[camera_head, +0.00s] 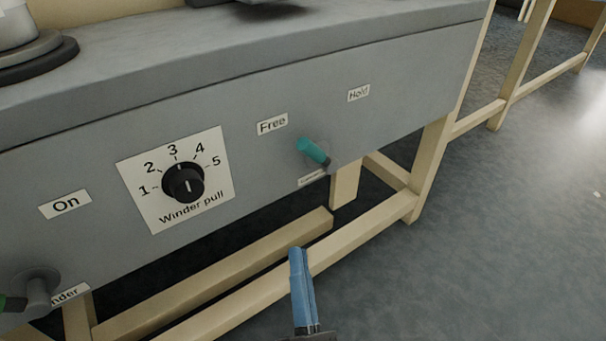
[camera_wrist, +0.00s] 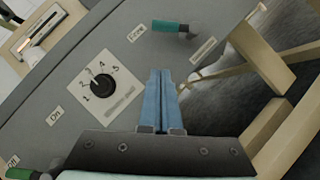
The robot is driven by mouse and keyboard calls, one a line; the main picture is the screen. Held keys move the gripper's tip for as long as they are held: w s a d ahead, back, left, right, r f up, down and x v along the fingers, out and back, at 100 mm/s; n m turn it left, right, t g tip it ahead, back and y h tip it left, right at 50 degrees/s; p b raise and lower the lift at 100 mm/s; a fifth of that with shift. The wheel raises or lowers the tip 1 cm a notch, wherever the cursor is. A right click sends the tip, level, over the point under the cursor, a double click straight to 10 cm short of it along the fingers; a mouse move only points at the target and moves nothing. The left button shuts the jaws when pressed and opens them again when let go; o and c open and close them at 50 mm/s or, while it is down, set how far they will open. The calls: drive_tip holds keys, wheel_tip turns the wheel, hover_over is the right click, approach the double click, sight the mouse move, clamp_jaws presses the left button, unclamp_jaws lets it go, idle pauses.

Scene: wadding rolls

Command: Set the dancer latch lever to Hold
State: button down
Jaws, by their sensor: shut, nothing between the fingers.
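The latch lever (camera_head: 313,151) has a teal handle on a dark grey pivot at the right of the grey panel. Its handle tilts up and left, towards the Free label (camera_head: 272,124). The Hold label (camera_head: 358,93) is up and right of the lever. A label (camera_head: 312,179) below the pivot is partly covered and unreadable. In the wrist view the lever (camera_wrist: 170,26) is near the top, beside the Free label (camera_wrist: 136,31). My gripper (camera_head: 296,250) has blue fingers, shut and empty, below and apart from the lever in the picture. The fingers also show in the wrist view (camera_wrist: 161,72).
A black Winder pull knob (camera_head: 183,184) on a white 1–5 dial plate is left of the lever. A green-handled lever (camera_head: 38,291) is at the lower left, below the On label (camera_head: 65,204). Wooden frame rails (camera_head: 365,232) run under the panel. Open floor lies at right.

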approach(314, 152)
drive_tip(key=w+a+f, duration=0.1)
drive_tip(key=w+a, duration=0.2)
drive_tip(key=a, duration=0.2)
drive_tip(key=w+d+r+p, duration=0.2)
drive_tip(key=w, duration=0.1)
drive_tip(key=shift+w+d+r+p, duration=0.1)
drive_tip(key=shift+w+d+p, duration=0.05)
drive_tip(key=shift+p, duration=0.15)
drive_tip(key=shift+r+p, duration=0.15)
drive_tip(key=shift+p, duration=0.15)
drive_tip(key=shift+r+m+p, duration=0.1)
drive_tip(key=shift+m+p, duration=0.3)
drive_tip(key=shift+p, duration=0.25)
